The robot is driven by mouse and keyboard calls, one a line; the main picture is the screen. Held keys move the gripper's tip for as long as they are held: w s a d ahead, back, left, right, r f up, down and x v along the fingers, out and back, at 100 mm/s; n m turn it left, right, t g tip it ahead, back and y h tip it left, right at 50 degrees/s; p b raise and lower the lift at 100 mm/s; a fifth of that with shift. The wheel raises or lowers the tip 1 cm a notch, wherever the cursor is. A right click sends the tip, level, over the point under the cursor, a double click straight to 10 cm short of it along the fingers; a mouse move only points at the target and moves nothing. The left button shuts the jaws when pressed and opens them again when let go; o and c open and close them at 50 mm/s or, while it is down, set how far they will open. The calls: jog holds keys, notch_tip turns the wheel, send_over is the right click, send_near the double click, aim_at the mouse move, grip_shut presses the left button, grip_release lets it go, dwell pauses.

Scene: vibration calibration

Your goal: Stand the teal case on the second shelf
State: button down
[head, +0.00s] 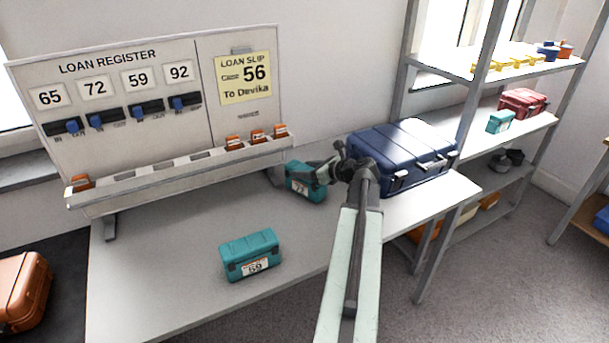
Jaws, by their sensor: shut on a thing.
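My gripper (322,172) is shut on a teal case (304,184) with a white number label, which looks like 72. This case is at the back of the grey table, left of the navy case; I cannot tell whether it touches the tabletop. The shelf rack stands at the right. Its second shelf from the top (462,137) holds a small teal case (500,121) and a red case (523,102), with bare surface left of them.
A large navy case (402,157) sits on the table between my gripper and the rack. The loan register board (150,100) stands along the table's back, with a slip reading 56. Rack posts (480,80) rise at the right. An orange case (22,290) is at the lower left.

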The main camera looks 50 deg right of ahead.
jog(key=shift+s+d+f, duration=0.1)
jog(key=shift+c, duration=2.3)
grip_release()
